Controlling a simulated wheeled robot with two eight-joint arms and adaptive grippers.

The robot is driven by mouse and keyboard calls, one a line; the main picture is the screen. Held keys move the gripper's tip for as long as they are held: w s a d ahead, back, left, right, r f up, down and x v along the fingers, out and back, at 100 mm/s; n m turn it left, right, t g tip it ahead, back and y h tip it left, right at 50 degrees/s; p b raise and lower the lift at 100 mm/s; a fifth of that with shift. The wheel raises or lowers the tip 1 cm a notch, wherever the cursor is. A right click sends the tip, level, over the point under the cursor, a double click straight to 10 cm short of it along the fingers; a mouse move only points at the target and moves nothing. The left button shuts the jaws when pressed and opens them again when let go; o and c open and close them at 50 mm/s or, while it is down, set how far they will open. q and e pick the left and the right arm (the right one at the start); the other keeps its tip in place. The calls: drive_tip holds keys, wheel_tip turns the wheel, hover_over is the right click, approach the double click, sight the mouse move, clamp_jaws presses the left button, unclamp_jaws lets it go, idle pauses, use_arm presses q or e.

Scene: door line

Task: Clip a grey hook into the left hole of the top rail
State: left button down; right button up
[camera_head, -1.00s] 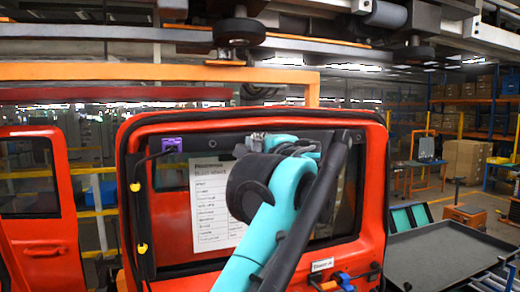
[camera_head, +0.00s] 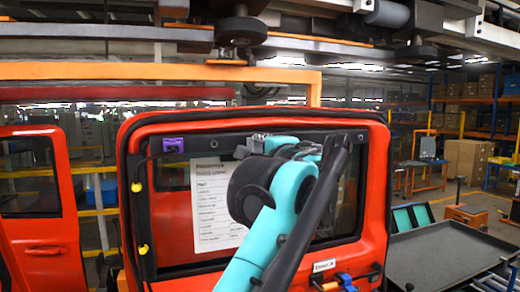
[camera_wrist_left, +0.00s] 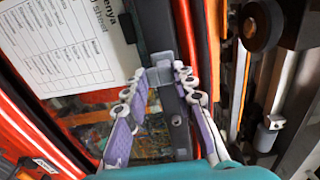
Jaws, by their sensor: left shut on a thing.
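The top rail (camera_head: 215,143) is a dark bar across the top of the red door's window. It also shows running upright in the left wrist view (camera_wrist_left: 177,132), with small holes in its face. My left gripper (camera_wrist_left: 166,75) is shut on the grey hook (camera_wrist_left: 161,70), which lies at the rail between the fingertips. In the head view the left gripper (camera_head: 254,143) is at the rail, right of the purple clip, partly hidden by my teal wrist. I cannot tell whether the hook is seated in a hole. My right gripper is not in view.
A purple clip (camera_head: 173,145) sits at the rail's left end. A printed sheet (camera_head: 215,205) hangs below the rail. A black cable with yellow tags (camera_head: 142,249) runs down the left frame. A dark tray (camera_head: 440,255) stands at the right. An orange beam (camera_head: 120,71) crosses above.

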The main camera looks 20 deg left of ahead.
use_arm(q)
drive_tip(key=shift+p+x, duration=0.5)
drive_tip(key=shift+x, duration=0.45)
idle(0.7)
drive_tip(key=c, duration=1.2)
unclamp_jaws()
drive_tip(key=shift+o, duration=0.2)
drive_tip(key=shift+w+a, duration=0.1)
drive_tip(key=shift+w, duration=0.05)
drive_tip(key=v, duration=2.3)
